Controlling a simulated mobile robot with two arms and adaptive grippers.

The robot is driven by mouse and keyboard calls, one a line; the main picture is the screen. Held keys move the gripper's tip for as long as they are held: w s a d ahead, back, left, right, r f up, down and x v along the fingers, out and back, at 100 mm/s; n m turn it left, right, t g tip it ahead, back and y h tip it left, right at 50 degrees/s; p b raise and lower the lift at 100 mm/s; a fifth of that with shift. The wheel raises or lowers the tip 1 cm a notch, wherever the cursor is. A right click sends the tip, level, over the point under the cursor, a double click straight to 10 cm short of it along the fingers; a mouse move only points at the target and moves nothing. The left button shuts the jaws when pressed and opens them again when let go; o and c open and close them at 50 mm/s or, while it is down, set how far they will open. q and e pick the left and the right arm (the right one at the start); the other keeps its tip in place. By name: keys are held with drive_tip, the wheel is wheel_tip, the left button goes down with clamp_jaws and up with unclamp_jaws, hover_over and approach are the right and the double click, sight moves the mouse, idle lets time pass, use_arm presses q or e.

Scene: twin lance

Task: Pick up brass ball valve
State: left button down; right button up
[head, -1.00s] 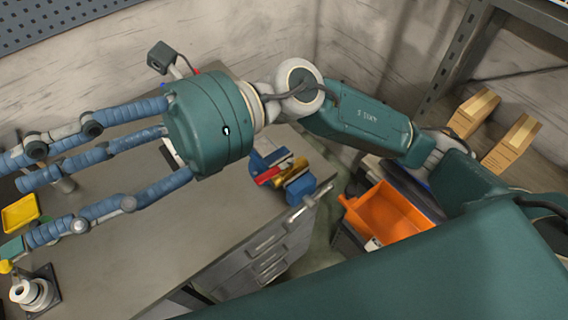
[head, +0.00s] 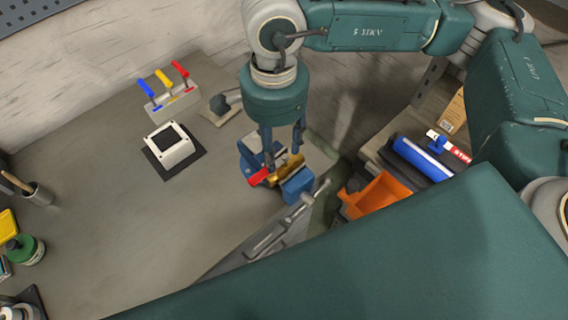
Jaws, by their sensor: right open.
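The brass ball valve (head: 290,168), with a red handle (head: 259,177), sits in the jaws of a blue bench vise (head: 298,188) at the right end of the workbench. My right gripper (head: 283,156) points down from above, directly over the vise and valve. Its blue fingers are open and spread, one towards the left and one towards the right of the valve. I cannot tell whether the fingertips touch the valve. The fingers hide part of the vise and valve. My left gripper is not in view.
A white device (head: 172,147) on a dark mat and a rack with coloured-handled valves (head: 172,102) stand behind. An orange bin (head: 375,195) is to the right.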

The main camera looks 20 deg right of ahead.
sight(279, 165)
drive_tip(key=shift+f+p, duration=0.55)
drive_tip(key=shift+f, duration=0.05)
wheel_tip(279, 165, down, 4)
drive_tip(key=shift+s+d+r+p, duration=0.1)
drive_tip(key=shift+r+p, duration=0.1)
drive_tip(key=shift+p, duration=0.6)
drive_tip(key=shift+f, duration=0.4)
clamp_jaws()
drive_tip(key=shift+r, duration=0.1)
